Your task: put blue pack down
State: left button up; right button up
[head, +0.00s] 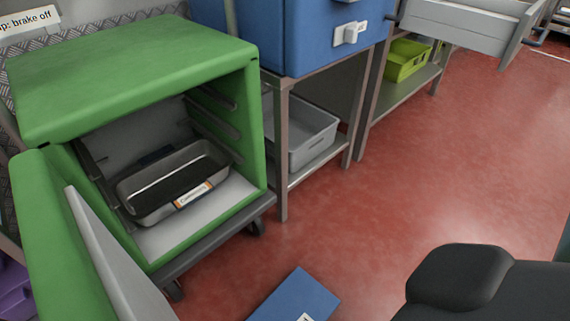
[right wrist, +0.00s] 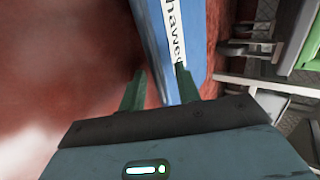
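The blue pack (head: 298,297) shows at the bottom middle of the head view, cut off by the frame's lower edge. In the right wrist view the blue pack (right wrist: 158,38) reaches down between the two fingers of my right gripper (right wrist: 160,80), with its white lettered label beside the right finger. The fingers stand apart by about the pack's thickness, and the gripper appears shut on it. The contact at the left finger is hard to make out. My left gripper is in neither view.
An open green cabinet (head: 135,70) at the left holds a labelled metal tray (head: 155,207). A metal table (head: 283,150) bears a blue box (head: 320,30), with a grey bin (head: 305,138) below. A green-yellow crate (head: 405,62) sits on a farther shelf. Red floor (head: 430,170) is clear at centre right.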

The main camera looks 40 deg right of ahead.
grip_shut()
dwell(1.3)
jog(key=shift+w+r, duration=0.1)
jog(key=shift+r, duration=0.05)
